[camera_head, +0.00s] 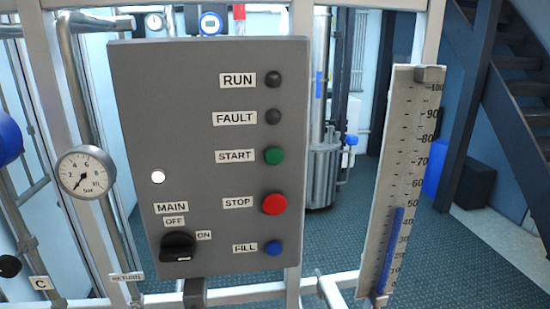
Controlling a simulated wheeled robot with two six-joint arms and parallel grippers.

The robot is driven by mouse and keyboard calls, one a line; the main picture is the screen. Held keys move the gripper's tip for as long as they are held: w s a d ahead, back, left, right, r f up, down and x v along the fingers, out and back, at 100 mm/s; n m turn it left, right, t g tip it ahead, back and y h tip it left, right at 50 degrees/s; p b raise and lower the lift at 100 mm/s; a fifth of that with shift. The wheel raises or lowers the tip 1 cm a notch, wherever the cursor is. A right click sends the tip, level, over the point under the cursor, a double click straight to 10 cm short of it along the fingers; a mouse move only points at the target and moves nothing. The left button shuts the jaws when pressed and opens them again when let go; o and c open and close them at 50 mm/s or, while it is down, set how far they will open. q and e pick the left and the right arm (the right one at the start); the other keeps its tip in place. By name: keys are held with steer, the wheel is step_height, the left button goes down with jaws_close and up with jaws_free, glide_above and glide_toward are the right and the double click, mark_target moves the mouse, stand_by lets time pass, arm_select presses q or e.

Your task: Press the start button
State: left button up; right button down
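The green start button (273,156) sits on the grey control panel (200,110), right of its START label (236,156). Above it are the dark RUN lamp (274,79) and the dark FAULT lamp (273,117). Below it are the red STOP button (275,204) and the blue FILL button (274,248). The black MAIN rotary switch (178,247) is at the panel's lower left, between OFF and ON labels. A white round spot (158,177), apparently a lit lamp, shows above the MAIN label. Neither of my grippers shows.
A pressure gauge (86,172) is left of the panel. A tilted level scale (403,180) with a blue column stands to the right. White frame posts and rails surround the panel. No obstacle shows in front of the panel. Stairs (520,90) are at the back right.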

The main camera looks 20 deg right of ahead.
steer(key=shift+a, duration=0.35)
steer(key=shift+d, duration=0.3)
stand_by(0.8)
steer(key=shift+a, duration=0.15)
